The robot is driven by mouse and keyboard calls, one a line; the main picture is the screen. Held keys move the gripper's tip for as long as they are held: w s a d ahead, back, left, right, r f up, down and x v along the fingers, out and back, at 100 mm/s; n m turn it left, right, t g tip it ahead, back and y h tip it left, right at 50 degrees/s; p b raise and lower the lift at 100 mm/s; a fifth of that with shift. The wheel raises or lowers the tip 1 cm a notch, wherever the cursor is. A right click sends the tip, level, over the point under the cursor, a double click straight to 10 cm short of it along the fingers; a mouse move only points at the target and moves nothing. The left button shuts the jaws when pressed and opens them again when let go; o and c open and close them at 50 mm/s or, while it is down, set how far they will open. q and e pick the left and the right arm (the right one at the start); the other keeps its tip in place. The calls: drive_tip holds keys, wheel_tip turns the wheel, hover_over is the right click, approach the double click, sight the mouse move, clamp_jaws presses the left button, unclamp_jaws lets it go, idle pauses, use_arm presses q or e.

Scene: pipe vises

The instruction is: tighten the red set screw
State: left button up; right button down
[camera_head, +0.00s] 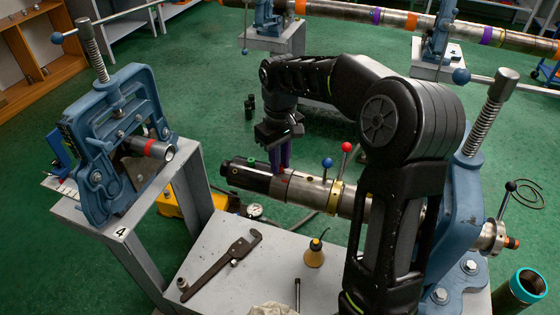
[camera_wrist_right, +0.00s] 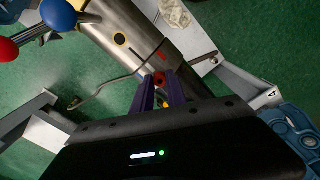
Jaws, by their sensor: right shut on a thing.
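The metal tool body (camera_head: 305,188) lies across the vise on the right, with a black end section (camera_head: 245,176) at its left. My right gripper (camera_head: 280,168) points down at the joint between the black section and the metal body. In the right wrist view, the red set screw (camera_wrist_right: 159,78) shows between the purple fingertips of my right gripper (camera_wrist_right: 160,88). The fingers are close together and shut on the screw. They cover part of it, and its depth cannot be told. My left gripper is in neither view.
Blue-ball (camera_head: 327,163) and red-ball (camera_head: 346,147) levers rise from the tool just right of my gripper. A blue vise (camera_head: 118,130) stands left. A pipe wrench (camera_head: 222,264) and an oil can (camera_head: 315,254) are on the grey bench (camera_head: 205,300). Green floor lies behind.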

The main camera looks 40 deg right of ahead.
sight(281, 166)
drive_tip(key=m, duration=0.3)
drive_tip(key=shift+w+r+m, duration=0.1)
drive_tip(key=shift+r+m, duration=0.1)
drive_tip(key=shift+m, duration=0.2)
drive_tip(key=shift+d+m, duration=0.1)
drive_tip(key=shift+m, duration=1.8)
drive_tip(key=c, duration=1.8)
unclamp_jaws()
drive_tip(key=o, duration=0.5)
drive_tip(key=shift+f, duration=0.1)
drive_tip(key=shift+r+b, duration=0.4)
drive_tip(key=shift+r, duration=3.55)
